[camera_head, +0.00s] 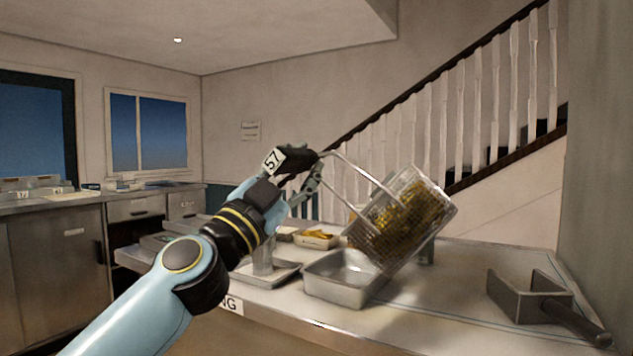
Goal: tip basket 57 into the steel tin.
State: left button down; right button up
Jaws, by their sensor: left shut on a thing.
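Basket 57 (407,207) is a wire mesh frying basket with golden-brown food in it. It hangs tilted over the right side of the steel tin (328,286), its lower corner near the tin's rim. I cannot tell whether they touch. My left gripper (307,180) is shut on the basket's handle, beside the black end with the white 57 tag (274,160). The steel tin stands on the counter and its visible inside looks empty; the basket hides part of its far side. My right gripper is not in view.
A shallow tray (277,275) stands left of the tin, partly behind my arm. A small tray with yellow food (318,241) is behind. A dark metal scoop-like holder with a handle (530,296) lies at the right. The counter (440,310) between is clear.

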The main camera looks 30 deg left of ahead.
pick_arm(q)
jog(key=a+f+n+y+b, duration=0.4)
jog(key=f+n+y+b, duration=0.1)
jog(key=n, duration=0.3)
jog(key=s+a+f+n+y+b, duration=0.1)
jog(key=a+f+n+y+b, duration=0.3)
jog(key=f+n+y+b, duration=0.2)
jog(key=shift+s+f+n+y, duration=0.3)
jog(key=shift+f+n+y, duration=0.4)
jog(key=shift+f+n, duration=0.4)
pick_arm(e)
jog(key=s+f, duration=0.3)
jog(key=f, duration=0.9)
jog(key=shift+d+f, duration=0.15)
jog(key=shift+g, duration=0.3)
